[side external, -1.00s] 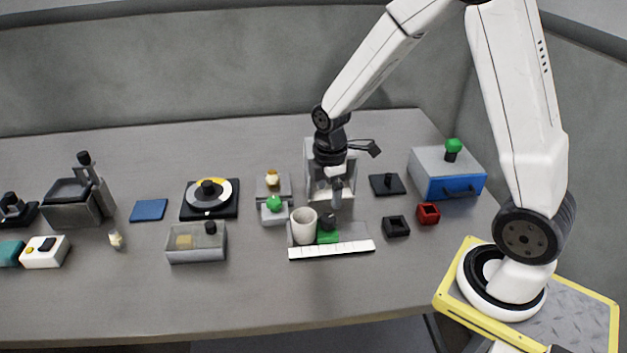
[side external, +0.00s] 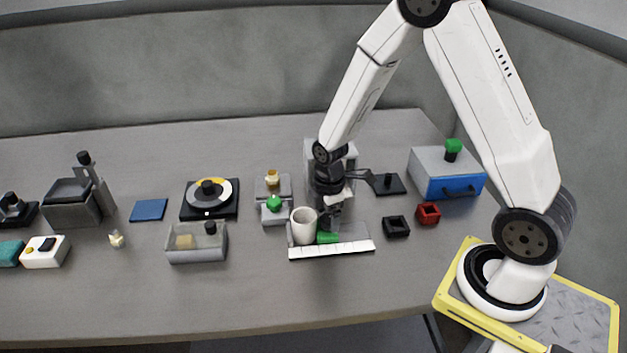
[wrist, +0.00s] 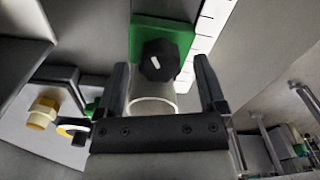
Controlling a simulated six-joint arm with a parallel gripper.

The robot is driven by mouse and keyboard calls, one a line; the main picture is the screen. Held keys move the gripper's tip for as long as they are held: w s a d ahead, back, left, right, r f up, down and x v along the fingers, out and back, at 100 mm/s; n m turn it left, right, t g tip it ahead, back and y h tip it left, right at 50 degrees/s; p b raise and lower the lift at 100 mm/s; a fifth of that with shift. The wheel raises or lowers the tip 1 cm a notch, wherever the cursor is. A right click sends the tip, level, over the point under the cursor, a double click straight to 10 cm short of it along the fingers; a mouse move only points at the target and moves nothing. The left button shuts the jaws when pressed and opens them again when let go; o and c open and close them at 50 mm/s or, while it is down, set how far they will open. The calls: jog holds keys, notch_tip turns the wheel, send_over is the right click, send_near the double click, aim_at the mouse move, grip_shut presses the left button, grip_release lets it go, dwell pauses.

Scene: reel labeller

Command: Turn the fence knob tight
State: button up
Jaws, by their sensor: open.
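The fence knob (wrist: 158,60) is black with a white mark and sits on a green block (wrist: 178,32), between my fingertips in the wrist view. In the side external view the green block (side external: 327,238) shows beside the white cup, and the knob is hidden behind my gripper (side external: 331,222). My gripper, also in the wrist view (wrist: 161,68), is open, with one finger on each side of the knob. A gap shows between each finger and the knob. A white scale strip (side external: 332,249) runs along the front of the fence base.
A white cup (side external: 304,226) stands just left of the green block. A black square holder (side external: 396,227) and a red one (side external: 428,213) are to the right. The front of the table is clear.

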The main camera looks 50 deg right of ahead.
jog(key=shift+f, duration=0.25)
grip_shut()
jog(key=shift+m, duration=0.5)
jog(key=m, duration=1.1)
dwell(0.5)
